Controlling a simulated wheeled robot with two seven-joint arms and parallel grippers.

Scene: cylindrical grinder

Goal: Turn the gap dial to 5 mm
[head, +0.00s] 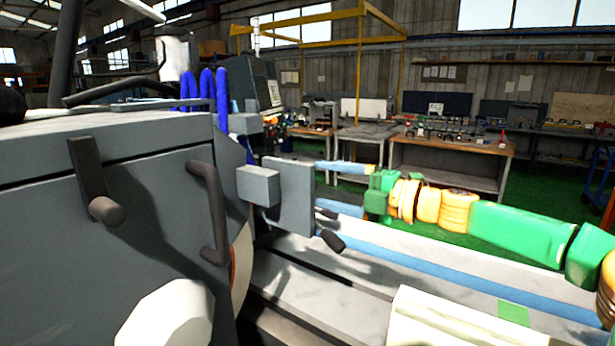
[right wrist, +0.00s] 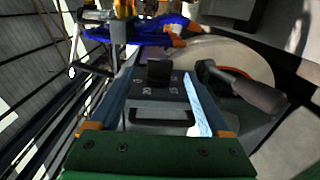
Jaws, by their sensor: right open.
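The gap dial shows as a black knob (right wrist: 159,72) on a grey panel with pale printed numbers in the right wrist view. Which number the knob points at is too small to tell. My right gripper (right wrist: 160,66) is open, with its two blue fingers on either side of the knob and visible gaps to both. I cannot tell how deep the fingertips reach. In the head view my right gripper (head: 318,165) points left at the grey plate (head: 295,195) on the machine; the dial face is hidden there. My left gripper is not in view.
A black-handled lever (right wrist: 245,90) stands close to the right finger in the wrist view. The grey grinder housing (head: 110,220) with handles fills the left of the head view. A pale machine bed lies below my right arm. Workbenches (head: 455,147) stand behind.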

